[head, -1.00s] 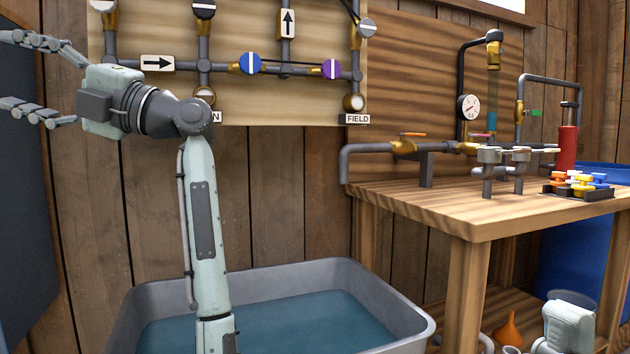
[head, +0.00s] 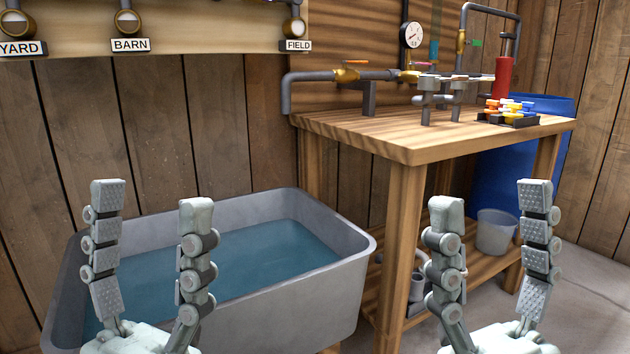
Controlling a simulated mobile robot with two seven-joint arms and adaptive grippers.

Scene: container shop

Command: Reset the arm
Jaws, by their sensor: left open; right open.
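My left gripper (head: 152,198) points upward at the lower left of the head view, in front of the grey water trough. Its two fingers are spread wide with nothing between them. My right gripper (head: 497,200) points upward at the lower right, in front of the wooden workbench (head: 418,152). Its fingers are also spread wide and empty. Both grippers stand at about the same height, and neither visibly holds anything.
The grey trough (head: 353,252) holds water (head: 270,252). The bench carries pipes, a gauge (head: 411,35), a red cylinder (head: 503,78) and a black tray (head: 520,122) of coloured pieces. A bucket (head: 495,232) stands on its lower shelf. A blue barrel (head: 555,107) is behind.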

